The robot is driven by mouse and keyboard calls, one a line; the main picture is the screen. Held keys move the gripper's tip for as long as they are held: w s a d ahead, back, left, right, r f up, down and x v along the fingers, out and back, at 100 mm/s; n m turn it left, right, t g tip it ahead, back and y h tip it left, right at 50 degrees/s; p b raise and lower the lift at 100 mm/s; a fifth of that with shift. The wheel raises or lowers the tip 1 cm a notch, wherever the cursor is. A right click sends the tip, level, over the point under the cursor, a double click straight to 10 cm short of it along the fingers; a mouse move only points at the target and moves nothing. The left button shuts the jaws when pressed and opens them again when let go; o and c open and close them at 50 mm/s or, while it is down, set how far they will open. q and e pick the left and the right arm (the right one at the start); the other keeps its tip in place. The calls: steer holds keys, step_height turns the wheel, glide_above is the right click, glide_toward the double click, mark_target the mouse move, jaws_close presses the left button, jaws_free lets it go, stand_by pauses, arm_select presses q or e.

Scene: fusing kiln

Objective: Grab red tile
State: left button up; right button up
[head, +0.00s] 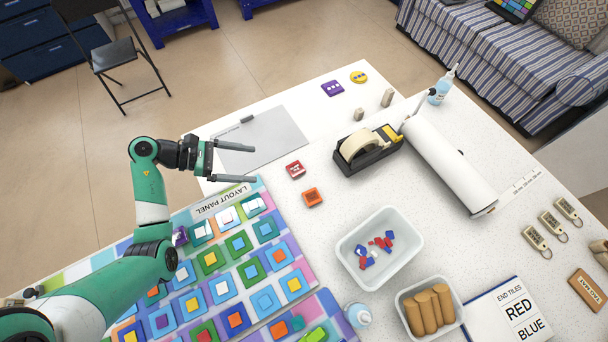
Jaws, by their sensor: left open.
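A small red tile (295,169) with a pale mark on top lies on the white speckled table, right of my left gripper. My left gripper (248,164) is open and empty, its two fingers pointing right towards the red tile with a gap between them and it. The gripper appears above the table near the grey sheet; its exact height is hard to tell. An orange-red tile (312,196) lies just below the red tile, apart from it. My right gripper is not in view.
The layout panel (222,200) with several coloured squares lies below the gripper. A tape dispenser (368,160) and a white roll (450,165) lie to the right. A white bin (345,245) holds red, blue and white pieces. The table around the red tile is clear.

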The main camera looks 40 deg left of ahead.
arm_select(q)
glide_toward(294, 169)
steer(key=x, duration=0.2)
steer(key=shift+w+d+r+b, duration=0.1)
steer(key=shift+w+d+b, duration=0.15)
steer(key=shift+w+b, duration=0.15)
steer(key=shift+w+d+f, duration=0.15)
steer(key=shift+d+f, duration=0.05)
steer(key=shift+f, duration=0.1)
steer(key=b+x, duration=0.1)
steer(key=x, duration=0.3)
steer(key=shift+w+d+f, duration=0.1)
steer(key=shift+d+f, duration=0.1)
steer(key=shift+f, duration=0.1)
jaws_close()
